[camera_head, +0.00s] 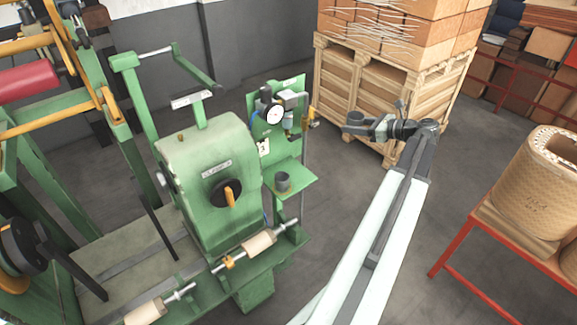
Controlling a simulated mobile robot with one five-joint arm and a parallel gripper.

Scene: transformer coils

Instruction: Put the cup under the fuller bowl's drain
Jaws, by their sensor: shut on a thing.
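My gripper (376,127) is in mid-air right of the green panel, in front of the wooden crate. It is shut on a small dark, cup-like thing (355,118), which is well apart from the panel. A dark grey cup (282,182) stands upright on the small green shelf (300,177) below the panel. On the panel are a round white gauge and air fittings with small bowls; one bluish bowl (288,121) shows above the shelf. The other bowl is partly hidden behind the gauge. The fill levels and drains are too small to tell.
The green winding machine (210,165) stands left of the shelf. A wooden crate (345,75) with cartons is behind my gripper. A red-framed table (450,240) with a large drum (540,185) is at right. The air between gripper and shelf looks clear.

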